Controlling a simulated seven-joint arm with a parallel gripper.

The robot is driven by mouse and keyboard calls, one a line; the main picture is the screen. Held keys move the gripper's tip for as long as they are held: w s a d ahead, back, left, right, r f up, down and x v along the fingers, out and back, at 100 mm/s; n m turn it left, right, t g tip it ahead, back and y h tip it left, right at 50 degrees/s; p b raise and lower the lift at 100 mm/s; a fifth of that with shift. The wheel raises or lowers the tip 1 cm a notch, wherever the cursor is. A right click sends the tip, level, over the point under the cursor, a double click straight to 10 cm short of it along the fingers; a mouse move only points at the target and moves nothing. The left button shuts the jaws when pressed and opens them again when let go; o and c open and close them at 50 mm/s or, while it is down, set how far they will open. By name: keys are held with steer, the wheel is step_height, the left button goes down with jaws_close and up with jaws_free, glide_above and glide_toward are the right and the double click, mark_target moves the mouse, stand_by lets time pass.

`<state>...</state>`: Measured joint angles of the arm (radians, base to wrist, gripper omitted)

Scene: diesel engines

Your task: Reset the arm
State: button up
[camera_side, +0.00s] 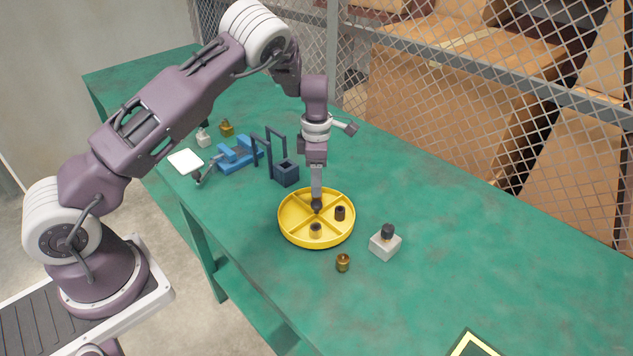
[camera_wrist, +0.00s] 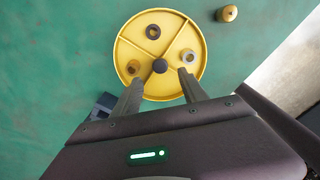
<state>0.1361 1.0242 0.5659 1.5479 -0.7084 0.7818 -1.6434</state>
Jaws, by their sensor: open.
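My gripper (camera_side: 317,200) points straight down over the middle of the round yellow divided tray (camera_side: 282,228). In the wrist view its two fingers (camera_wrist: 160,76) are apart, with the tray's dark centre knob (camera_wrist: 160,66) showing between and just beyond the tips. I cannot tell whether the fingers touch the knob. In the tray lie a dark brown ring (camera_wrist: 153,32), a tan ring (camera_wrist: 187,56) and a small orange-tan part (camera_wrist: 133,67). The dark (camera_side: 340,213) and a tan part (camera_side: 316,230) also show in the side view.
A brass part (camera_side: 343,262) and a grey block with a dark top (camera_side: 386,244) stand on the green table (camera_side: 470,250) beside the tray. A dark blue open box (camera_side: 286,174), a blue fixture (camera_side: 238,153) and a white plate (camera_side: 185,162) stand behind-left. Mesh fencing (camera_side: 480,80) borders the far side.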

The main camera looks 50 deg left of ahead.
steer(key=s+d+r+m+t+h, duration=0.15)
steer(key=s+r+m, duration=0.25)
steer(key=r, duration=0.4)
steer(key=s+d+r+m, duration=0.3)
steer(key=r, duration=0.4)
steer(key=s+d+r+m+t+h, duration=0.1)
steer(key=s+d+r+m, duration=0.25)
steer(key=r, duration=0.45)
steer(key=s+r+m+t+y, duration=0.1)
steer(key=s+r+m, duration=0.1)
steer(key=s+m, duration=0.6)
steer(key=s+d+r+m+t+y, duration=0.1)
steer(key=s+r+m+t, duration=0.1)
steer(key=s+m, duration=0.6)
steer(key=s, duration=0.7)
steer(key=shift+d+r+m, duration=0.3)
steer(key=shift+r+m, duration=0.05)
steer(key=shift+r, duration=0.05)
